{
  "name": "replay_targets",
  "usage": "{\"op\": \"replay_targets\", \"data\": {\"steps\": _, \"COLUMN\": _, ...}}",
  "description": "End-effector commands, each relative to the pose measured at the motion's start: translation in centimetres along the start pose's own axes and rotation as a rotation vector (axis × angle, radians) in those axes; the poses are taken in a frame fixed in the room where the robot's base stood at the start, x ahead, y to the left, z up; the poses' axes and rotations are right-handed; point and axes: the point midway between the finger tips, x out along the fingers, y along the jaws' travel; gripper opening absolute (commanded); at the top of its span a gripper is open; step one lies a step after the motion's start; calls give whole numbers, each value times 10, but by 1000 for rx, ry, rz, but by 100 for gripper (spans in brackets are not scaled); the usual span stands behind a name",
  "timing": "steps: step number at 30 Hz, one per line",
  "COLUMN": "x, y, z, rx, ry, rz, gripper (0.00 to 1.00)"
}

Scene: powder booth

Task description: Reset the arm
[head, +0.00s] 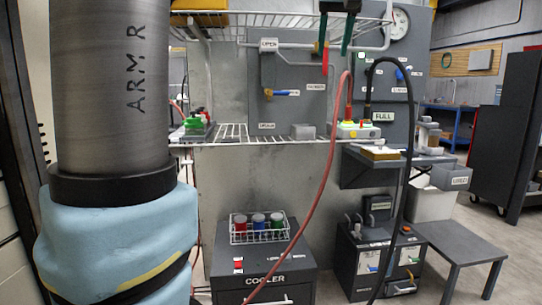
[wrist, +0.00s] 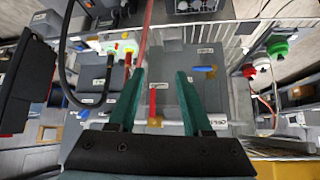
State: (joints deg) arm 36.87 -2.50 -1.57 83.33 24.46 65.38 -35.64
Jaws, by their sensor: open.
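My gripper (wrist: 157,72) shows in the wrist view as two green fingers standing well apart, with nothing held between them. A red handle (wrist: 153,103) on a pipe lies beyond the gap between the fingers; I see no contact. In the head view the dark green fingers of my gripper (head: 337,50) hang at the top, right of centre, in front of the wire shelf and grey panel. A large grey link marked ARM R, with a blue cover, fills the left of the head view and is mine.
A grey cooler (head: 264,272) bears a wire basket (head: 259,239) of coloured jars. A red hose (head: 324,190) and a black hose (head: 408,150) hang in front of the panels. A lower wire shelf (head: 232,138) crosses below the gripper. A low grey table (head: 465,247) stands right; floor shows beyond it.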

Motion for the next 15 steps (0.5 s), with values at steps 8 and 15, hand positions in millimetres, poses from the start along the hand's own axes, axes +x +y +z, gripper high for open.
{"op": "replay_targets", "data": {"steps": 8, "x": 69, "y": -22, "z": 44, "rx": 55, "ry": -107, "rz": -12, "gripper": 50}}
{"op": "replay_targets", "data": {"steps": 15, "x": 155, "y": -69, "z": 132, "rx": 91, "ry": -266, "rz": -8, "gripper": 50}}
